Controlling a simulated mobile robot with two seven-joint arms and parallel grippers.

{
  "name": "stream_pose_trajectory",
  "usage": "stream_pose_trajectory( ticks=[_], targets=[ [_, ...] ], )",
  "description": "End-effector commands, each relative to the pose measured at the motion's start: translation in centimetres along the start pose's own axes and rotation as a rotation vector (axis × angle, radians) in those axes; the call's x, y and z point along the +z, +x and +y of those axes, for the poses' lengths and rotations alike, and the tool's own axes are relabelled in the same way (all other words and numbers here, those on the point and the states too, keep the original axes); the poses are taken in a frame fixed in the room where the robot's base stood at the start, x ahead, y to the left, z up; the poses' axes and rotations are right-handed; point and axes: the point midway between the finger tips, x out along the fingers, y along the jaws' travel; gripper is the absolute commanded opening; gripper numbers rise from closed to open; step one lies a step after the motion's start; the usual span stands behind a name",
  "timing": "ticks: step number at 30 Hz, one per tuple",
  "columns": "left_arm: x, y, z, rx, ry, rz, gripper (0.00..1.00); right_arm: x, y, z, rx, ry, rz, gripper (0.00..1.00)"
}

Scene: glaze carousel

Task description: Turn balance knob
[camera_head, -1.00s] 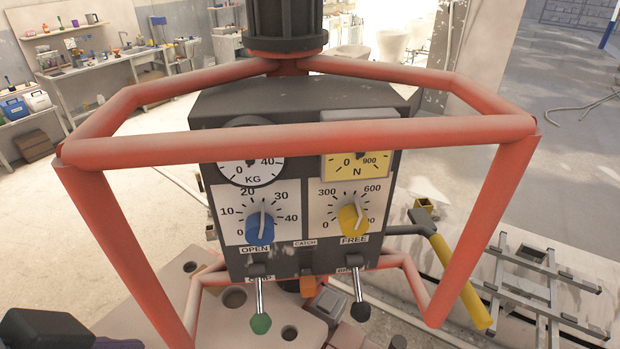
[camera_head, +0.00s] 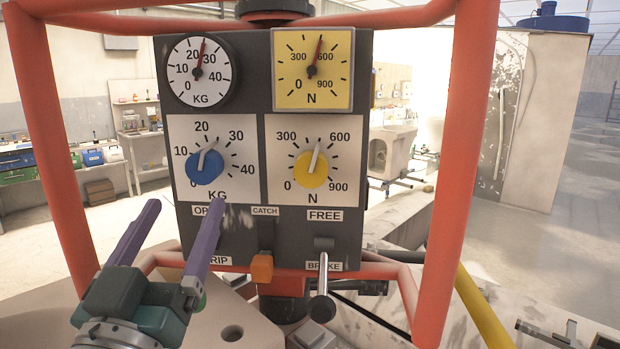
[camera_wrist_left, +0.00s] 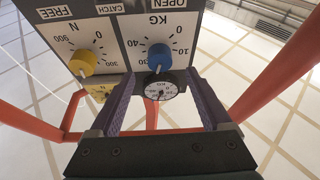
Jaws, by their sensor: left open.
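The blue knob (camera_head: 206,167) sits on the KG dial at the left of the dark panel, its pale pointer between 20 and 30. The yellow knob (camera_head: 312,170) on the N dial points between 300 and 600. My left gripper (camera_head: 182,205) is open and empty, its purple fingers reaching up toward the panel just below and left of the blue knob. In the left wrist view the picture is upside down; the blue knob (camera_wrist_left: 158,57) lies ahead of the gap between the fingertips (camera_wrist_left: 160,82), apparently not held. My right gripper is not in view.
Red tube bars (camera_head: 462,150) frame the panel on both sides. Above the knobs are a white KG gauge (camera_head: 201,70) and a yellow N gauge (camera_head: 312,68). A black-ended lever (camera_head: 321,305) and an orange catch (camera_head: 262,267) stick out below. My gripper hides the left lever.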

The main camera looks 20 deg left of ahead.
Motion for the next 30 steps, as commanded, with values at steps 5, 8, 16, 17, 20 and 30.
stream_pose_trajectory(
  ticks=[5,8,16,17,20,30],
  targets=[
    [-0.5,3.8,0.1,0.002,0.001,0.003,0.82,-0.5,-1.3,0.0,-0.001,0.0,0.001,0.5],
    [-0.5,5.6,0.1,0.003,0.001,0.003,0.82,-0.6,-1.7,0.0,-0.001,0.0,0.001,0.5],
    [-0.1,8.4,0.1,0.003,-0.001,-0.002,0.82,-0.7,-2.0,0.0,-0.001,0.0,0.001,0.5],
    [-0.2,8.5,0.1,0.003,-0.001,-0.001,0.82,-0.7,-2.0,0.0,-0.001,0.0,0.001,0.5],
    [-0.1,8.6,0.1,0.004,-0.001,-0.001,0.82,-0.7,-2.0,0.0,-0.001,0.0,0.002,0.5],
    [-0.1,8.6,0.1,0.004,-0.001,-0.002,0.61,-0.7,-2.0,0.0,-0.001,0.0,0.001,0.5]
  ],
)
